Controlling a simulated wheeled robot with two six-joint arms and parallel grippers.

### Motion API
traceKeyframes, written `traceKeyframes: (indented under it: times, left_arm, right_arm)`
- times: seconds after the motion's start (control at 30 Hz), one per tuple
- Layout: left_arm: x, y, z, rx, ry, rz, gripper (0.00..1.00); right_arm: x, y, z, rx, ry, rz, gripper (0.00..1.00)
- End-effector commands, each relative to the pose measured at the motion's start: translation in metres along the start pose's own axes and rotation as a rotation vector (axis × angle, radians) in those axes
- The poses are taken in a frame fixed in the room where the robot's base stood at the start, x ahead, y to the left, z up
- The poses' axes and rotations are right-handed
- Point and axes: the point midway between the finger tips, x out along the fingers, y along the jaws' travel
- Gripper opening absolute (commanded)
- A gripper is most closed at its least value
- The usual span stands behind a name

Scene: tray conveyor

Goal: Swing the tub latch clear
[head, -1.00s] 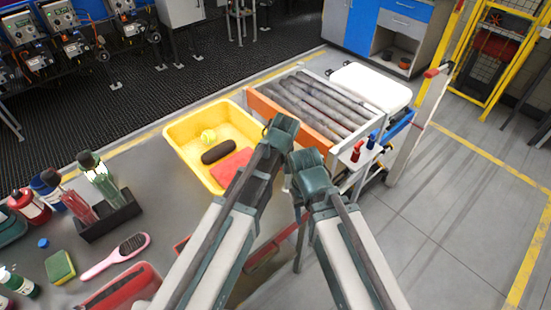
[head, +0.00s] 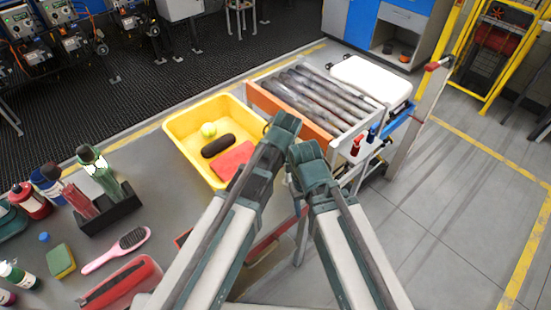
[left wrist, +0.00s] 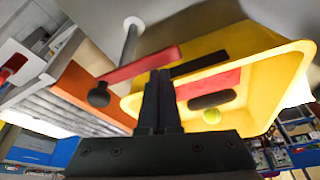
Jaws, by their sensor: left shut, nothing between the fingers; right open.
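The yellow tub (head: 178,147) stands at the table's far edge, holding a yellow-green ball (head: 208,130), a dark oval item (head: 218,146) and a red block (head: 234,160). In the left wrist view the tub's wall (left wrist: 262,62) appears upside down. There a red bar (left wrist: 140,68) with a black knob (left wrist: 98,97) crosses near a grey post (left wrist: 130,38); it looks like the latch. My left gripper (left wrist: 160,75) is shut and empty, its tips close to the red bar; contact cannot be told. My right arm (head: 310,168) is in the head view; its open jaws are largely hidden.
A caddy of bottles (head: 108,213), a pink brush (head: 115,250), a sponge (head: 60,261) and a red tray (head: 140,275) occupy the table's left. Floor at right is open.

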Motion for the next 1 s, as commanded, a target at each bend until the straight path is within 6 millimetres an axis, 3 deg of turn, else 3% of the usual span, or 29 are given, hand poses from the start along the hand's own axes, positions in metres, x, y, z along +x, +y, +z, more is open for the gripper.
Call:
traceKeyframes:
  times: [0.47,0.77,1.0]
  left_arm:
    - [0.001,-0.001,-0.003,0.0,0.0,0.0,0.0]
    - [0.011,-0.008,-0.031,-0.001,0.0,0.0,0.0]
    - [-0.032,-0.005,-0.033,0.005,0.0,0.001,0.0]
  right_arm:
    - [0.0,0.0,0.0,0.0,0.0,0.0,0.5]
    - [0.0,0.0,0.0,0.0,0.0,0.0,0.5]
    - [-0.041,0.004,0.003,-0.001,0.0,0.0,0.5]
